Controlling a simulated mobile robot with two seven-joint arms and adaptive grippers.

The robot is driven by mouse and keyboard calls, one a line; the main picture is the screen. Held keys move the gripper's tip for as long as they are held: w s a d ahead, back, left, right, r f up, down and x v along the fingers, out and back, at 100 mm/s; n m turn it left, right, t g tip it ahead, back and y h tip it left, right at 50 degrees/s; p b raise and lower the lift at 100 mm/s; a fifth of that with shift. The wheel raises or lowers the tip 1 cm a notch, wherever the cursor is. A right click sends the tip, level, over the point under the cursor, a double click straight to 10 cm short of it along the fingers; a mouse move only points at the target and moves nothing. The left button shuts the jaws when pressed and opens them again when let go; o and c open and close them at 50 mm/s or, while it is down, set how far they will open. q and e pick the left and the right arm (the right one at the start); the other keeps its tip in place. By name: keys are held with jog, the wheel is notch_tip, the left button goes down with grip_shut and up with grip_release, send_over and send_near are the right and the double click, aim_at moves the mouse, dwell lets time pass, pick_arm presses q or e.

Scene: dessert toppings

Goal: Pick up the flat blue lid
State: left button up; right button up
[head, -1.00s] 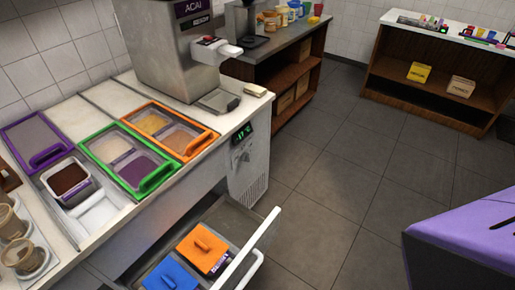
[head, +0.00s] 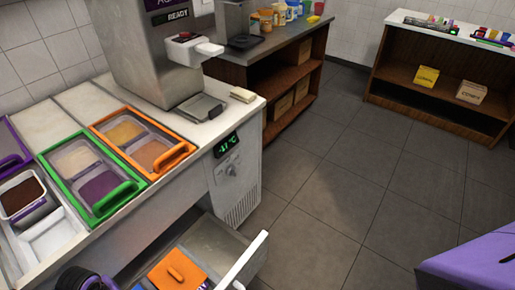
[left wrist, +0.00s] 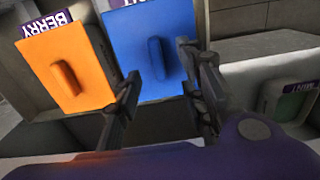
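The flat blue lid (left wrist: 145,45) has a raised blue handle and lies on a container in the left wrist view. In the head view it is almost wholly cut off by the bottom edge. My left gripper (left wrist: 160,66) is open, its two dark fingers apart on either side of the lid's handle, with nothing held between them. I cannot tell how far the fingertips are above the lid. A dark part of my left arm (head: 82,279) shows at the bottom left of the head view. My right gripper is in neither view.
An orange lid (left wrist: 62,62) on a container labelled BERRY is just left of the blue one. It also shows in the open drawer (head: 215,240) in the head view. A container with a green top (left wrist: 292,102) is at the right. The counter with topping trays (head: 62,110) is above the drawer.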

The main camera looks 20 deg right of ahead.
pick_arm(q)
jog(key=f, duration=0.4)
jog(key=f+b, duration=0.1)
jog(key=f, duration=0.1)
jog(key=shift+w+d+f, duration=0.1)
jog(key=shift+w+f, duration=0.05)
jog(key=shift+w, duration=0.2)
jog(key=shift+c, duration=0.4)
grip_shut()
